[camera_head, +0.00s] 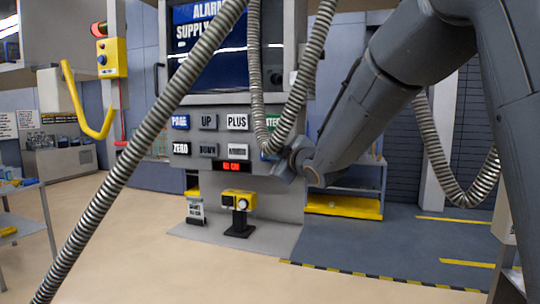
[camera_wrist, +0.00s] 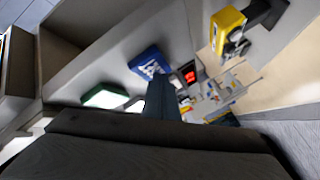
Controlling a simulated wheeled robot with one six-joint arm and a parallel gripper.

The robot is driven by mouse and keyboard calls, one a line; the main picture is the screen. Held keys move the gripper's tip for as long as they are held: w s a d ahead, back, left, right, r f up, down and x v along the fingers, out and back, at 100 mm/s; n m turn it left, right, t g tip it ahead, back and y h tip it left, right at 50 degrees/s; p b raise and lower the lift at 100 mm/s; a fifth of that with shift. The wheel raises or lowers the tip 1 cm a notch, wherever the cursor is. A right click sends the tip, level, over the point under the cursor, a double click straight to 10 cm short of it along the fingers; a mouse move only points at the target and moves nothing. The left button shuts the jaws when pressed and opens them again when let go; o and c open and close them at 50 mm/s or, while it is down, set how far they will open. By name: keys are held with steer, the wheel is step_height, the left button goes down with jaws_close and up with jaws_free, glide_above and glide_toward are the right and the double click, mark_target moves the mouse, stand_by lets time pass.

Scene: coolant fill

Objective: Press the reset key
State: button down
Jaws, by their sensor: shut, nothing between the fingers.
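The grey machine's key panel (camera_head: 209,136) is in the middle of the head view, with keys such as PAGE, UP, PLUS, ZERO and DOWN. A blue key at its lower right (camera_head: 267,156) is mostly hidden behind my gripper (camera_head: 285,168) and a hose. The wrist view shows a blue key (camera_wrist: 150,63) with white lettering I cannot read, so I cannot confirm it is the reset key. My gripper (camera_wrist: 163,97) is shut and empty, its tip just below the blue key in that view. I cannot tell whether they touch.
A green key (camera_wrist: 105,96) and a red lit display (camera_wrist: 187,73) are near the blue key. Ribbed hoses (camera_head: 150,135) cross the head view. A yellow device on a stand (camera_head: 239,200) is below the panel. The floor in front is clear.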

steer(key=shift+w+d, duration=0.1)
steer(key=shift+w, duration=0.1)
stand_by(0.3)
steer(key=shift+s, duration=0.1)
steer(key=shift+s+a+b, duration=0.3)
steer(key=shift+s+b, duration=0.05)
steer(key=shift+s, duration=0.4)
steer(key=shift+s+a+b, duration=0.25)
steer(key=shift+s+a, duration=0.05)
steer(key=shift+s, duration=0.5)
steer(key=shift+s+a+b, duration=0.3)
steer(key=shift+s, duration=0.45)
steer(key=shift+s+a+b, duration=0.25)
steer(key=shift+s+a, duration=0.05)
steer(key=shift+s, duration=0.5)
